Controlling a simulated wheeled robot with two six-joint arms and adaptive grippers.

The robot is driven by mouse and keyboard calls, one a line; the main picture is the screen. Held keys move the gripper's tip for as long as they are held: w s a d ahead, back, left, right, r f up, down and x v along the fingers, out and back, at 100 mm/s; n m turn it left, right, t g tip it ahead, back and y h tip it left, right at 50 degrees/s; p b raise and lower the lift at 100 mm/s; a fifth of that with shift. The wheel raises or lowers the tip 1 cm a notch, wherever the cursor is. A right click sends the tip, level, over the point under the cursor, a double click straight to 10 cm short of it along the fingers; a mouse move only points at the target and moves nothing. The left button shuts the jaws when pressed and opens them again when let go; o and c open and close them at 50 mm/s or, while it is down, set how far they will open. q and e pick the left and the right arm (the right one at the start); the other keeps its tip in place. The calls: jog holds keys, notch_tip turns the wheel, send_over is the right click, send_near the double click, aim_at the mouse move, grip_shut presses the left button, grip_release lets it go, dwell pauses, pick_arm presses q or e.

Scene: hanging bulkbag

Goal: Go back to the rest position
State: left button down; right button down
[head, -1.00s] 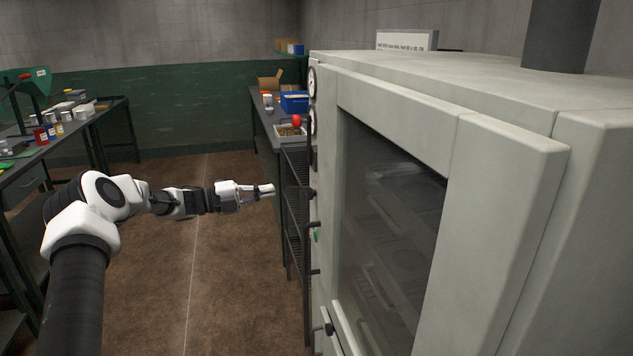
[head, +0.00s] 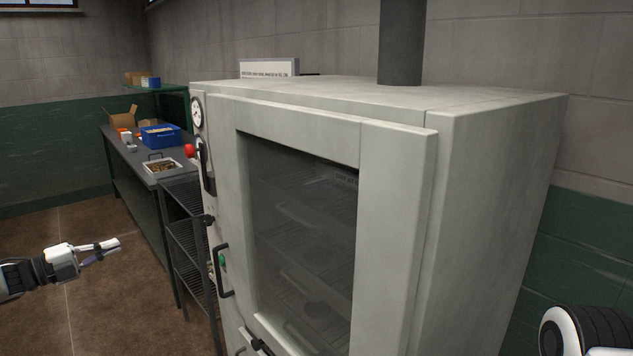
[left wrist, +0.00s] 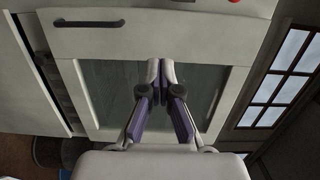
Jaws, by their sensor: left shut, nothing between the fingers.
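My left gripper (head: 112,245) is at the left edge of the head view, over the brown floor, and is shut and empty. It is left of the large pale cabinet (head: 400,220) and apart from it. In the left wrist view its two purple-padded fingers (left wrist: 161,68) meet at the tips, with nothing between them. Behind them is a pale front with dark glass and a dark handle (left wrist: 88,23). A white and black part of my right arm shows at the lower right of the head view; its gripper is out of view.
The cabinet's glass door (head: 305,235) looks shut, with a black handle (head: 219,272) at its left. Behind stand a wire rack (head: 190,250) and a bench with a blue bin (head: 160,137) and a tray of small parts (head: 162,168). Floor at the left is clear.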

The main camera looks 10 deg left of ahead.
pick_arm(q)
jog(key=d+f+n+g, duration=0.2)
jog(key=d+f, duration=0.5)
jog(key=d, duration=0.4)
jog(key=d+f+n+g+h, duration=0.1)
jog(key=d+f+g, duration=0.1)
jog(key=d+f, duration=0.7)
jog(key=d+f+n+g, duration=0.2)
jog(key=d+f, duration=0.3)
jog(key=d, duration=0.7)
jog(key=s+d+f+n+g+y, duration=0.1)
jog(key=s+d+f+n+y, duration=0.1)
jog(key=s+d+f+n, duration=0.55)
jog(key=s+d+f+n+g+y, duration=0.1)
jog(key=s+f+n+g+y, duration=0.1)
jog(key=s+f, duration=0.4)
jog(key=s+d+f+n+g+y, duration=0.1)
jog(key=s+f+n+y, duration=0.15)
jog(key=s, duration=0.65)
jog(key=s+a+n+g+y, duration=0.2)
jog(key=s+a+n, duration=0.1)
jog(key=s, duration=0.5)
jog(key=s+a+n+g+y, duration=0.2)
jog(key=s+a+n+g, duration=0.1)
jog(key=s, duration=0.5)
jog(key=shift+a+f+n, duration=0.45)
jog(key=shift+a+n, duration=0.25)
jog(key=shift+n, duration=0.4)
jog(key=shift+y, duration=0.25)
